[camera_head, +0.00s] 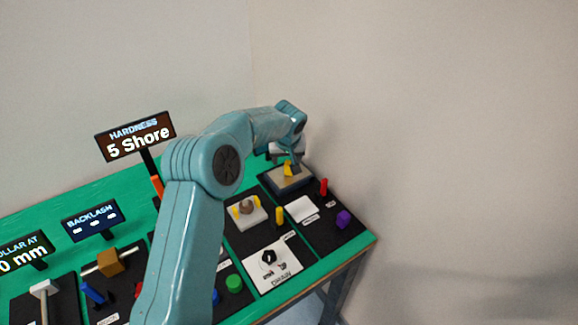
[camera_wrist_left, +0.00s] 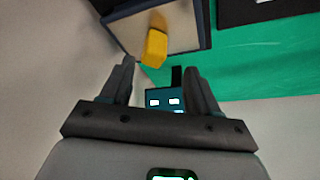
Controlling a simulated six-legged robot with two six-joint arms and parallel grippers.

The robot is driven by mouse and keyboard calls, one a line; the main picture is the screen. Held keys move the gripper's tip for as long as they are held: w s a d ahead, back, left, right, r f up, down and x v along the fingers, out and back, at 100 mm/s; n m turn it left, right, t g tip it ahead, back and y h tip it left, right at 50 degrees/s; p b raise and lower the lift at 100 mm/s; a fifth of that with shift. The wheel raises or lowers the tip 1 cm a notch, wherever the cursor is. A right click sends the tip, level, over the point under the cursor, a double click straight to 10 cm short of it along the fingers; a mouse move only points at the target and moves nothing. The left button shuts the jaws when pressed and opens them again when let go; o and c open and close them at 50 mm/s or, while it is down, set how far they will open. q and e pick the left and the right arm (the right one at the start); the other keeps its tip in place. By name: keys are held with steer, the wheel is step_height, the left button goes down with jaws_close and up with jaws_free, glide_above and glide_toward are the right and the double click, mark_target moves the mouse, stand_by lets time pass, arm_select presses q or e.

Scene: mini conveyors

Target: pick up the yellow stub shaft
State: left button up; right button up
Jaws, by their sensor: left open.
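The yellow stub shaft (camera_head: 288,168) stands in a grey tray (camera_head: 295,184) at the far right end of the green table. In the left wrist view the yellow piece (camera_wrist_left: 155,48) lies just beyond and between the fingertips, apart from both. My left gripper (camera_wrist_left: 158,72) is open and empty. In the head view the left gripper (camera_head: 284,154) is above the tray, partly hidden by its own wrist. My right gripper does not show.
Black panels on the green table (camera_head: 359,241) carry a red peg (camera_head: 323,187), a purple block (camera_head: 343,218), a yellow peg (camera_head: 280,215) and a white dial panel (camera_head: 272,265). A hardness display (camera_head: 136,137) stands behind my arm. Walls stand close behind and right.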

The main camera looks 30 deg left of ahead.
mark_target(289, 162)
arm_select(q)
steer(key=shift+w+f+p, duration=0.2)
steer(key=shift+f+p, duration=0.1)
steer(key=x, duration=0.2)
steer(key=p+x, duration=0.1)
steer(key=x, duration=0.1)
steer(key=shift+w+d+r, duration=0.15)
steer(key=shift+w, duration=0.2)
steer(key=shift+f, duration=0.35)
steer(key=shift+c, duration=0.9)
jaws_close()
steer(key=shift+w+r, duration=0.1)
steer(key=shift+r, duration=0.05)
